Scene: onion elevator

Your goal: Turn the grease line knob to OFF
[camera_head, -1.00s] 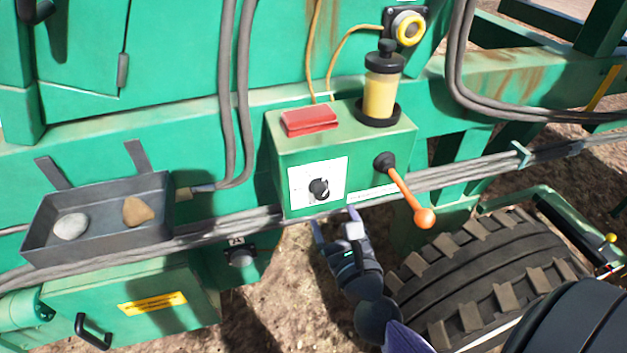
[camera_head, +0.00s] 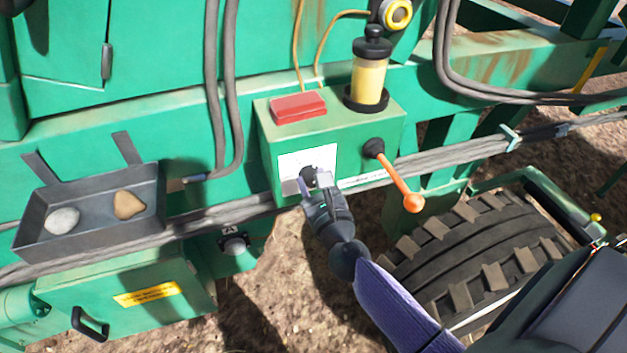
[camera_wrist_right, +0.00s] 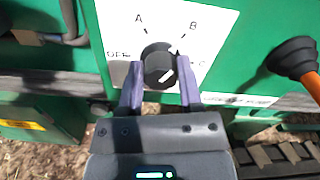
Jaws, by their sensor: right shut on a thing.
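The grease line knob (camera_wrist_right: 157,62) is round and black, on a white dial plate marked OFF at the left, A, B and C at the right. A pale mark shows on the lower right part of its face. My right gripper (camera_wrist_right: 160,72) has its two purple fingers on either side of the knob and is shut on it. In the head view the knob (camera_head: 307,172) is partly hidden by my right gripper (camera_head: 308,184), which reaches up from below. The dial plate (camera_head: 325,156) is on the green box (camera_head: 268,150). My left gripper is not in view.
An orange-tipped lever (camera_head: 412,202) sticks out right of the dial. A red block (camera_head: 298,107) and a yellow grease cup (camera_head: 369,80) sit on the box. A dark tray (camera_head: 90,228) with two stones is at the left. A large tyre (camera_head: 475,240) is at the lower right.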

